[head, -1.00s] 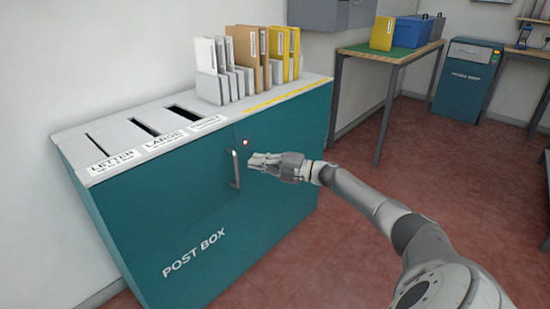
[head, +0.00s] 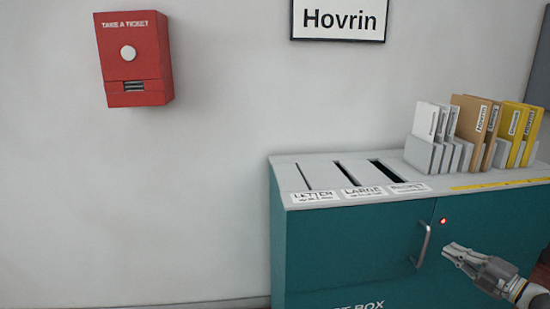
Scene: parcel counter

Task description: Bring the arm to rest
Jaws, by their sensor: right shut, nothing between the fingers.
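My right gripper (head: 462,257) is at the lower right of the head view, with its arm coming in from the right edge. Its fingers are shut and hold nothing. It is in front of the teal post box (head: 345,252), just right of the metal door handle (head: 422,245), and appears apart from it. A small red light (head: 443,221) shows on the front above the fingertips. Most of my right arm is outside the picture. My left gripper is not in view.
The post box top has labelled slots (head: 350,174) and a rack of white, brown and yellow envelopes (head: 478,130) at right. A red ticket dispenser (head: 134,60) and a "Hovrin" sign (head: 338,20) are on the wall. The left side shows bare wall.

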